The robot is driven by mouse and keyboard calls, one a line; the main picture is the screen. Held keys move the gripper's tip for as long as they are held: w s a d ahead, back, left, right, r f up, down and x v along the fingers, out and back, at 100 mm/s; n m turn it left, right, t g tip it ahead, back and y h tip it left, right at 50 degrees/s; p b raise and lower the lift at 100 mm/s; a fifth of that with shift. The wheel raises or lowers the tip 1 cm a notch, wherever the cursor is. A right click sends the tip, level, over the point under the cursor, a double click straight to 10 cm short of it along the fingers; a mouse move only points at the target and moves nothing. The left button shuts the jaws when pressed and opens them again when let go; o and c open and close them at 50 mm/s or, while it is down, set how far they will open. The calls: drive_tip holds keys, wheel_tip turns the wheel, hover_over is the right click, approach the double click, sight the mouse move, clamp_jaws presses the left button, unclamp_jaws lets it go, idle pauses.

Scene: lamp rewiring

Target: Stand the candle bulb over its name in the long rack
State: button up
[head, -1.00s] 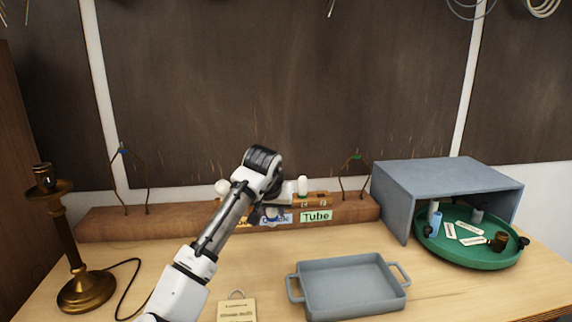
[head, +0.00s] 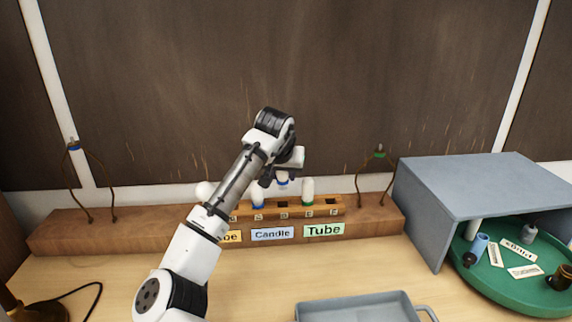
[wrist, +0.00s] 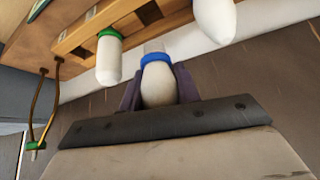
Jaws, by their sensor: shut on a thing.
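My gripper (wrist: 158,92) is shut on a white candle bulb (wrist: 157,82) with a blue collar. The bulb (head: 282,182) hangs above the long wooden rack (head: 375,222), collar down, apparently over an open dark slot (head: 283,205). My arm partly hides the label to the left.
A round white bulb (head: 205,190) shows beside my arm. Wire loops (head: 380,175) rise from the rack's right end. A grey tray (head: 355,308) lies in front. A grey shelter (head: 470,188) covers part of a green round tray (head: 500,285) at right.

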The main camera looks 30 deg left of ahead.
sight(283, 189)
drive_tip(key=shift+w+a, duration=0.1)
drive_tip(key=shift+w, duration=0.05)
drive_tip(key=shift+f+b, duration=0.3)
drive_tip(key=shift+b, duration=0.05)
wheel_tip(283, 189, down, 3)
drive_tip(key=b, duration=0.3)
drive_tip(key=shift+f, duration=0.2)
drive_tip(key=shift+f+b, duration=0.35)
drive_tip(key=shift+f, duration=1)
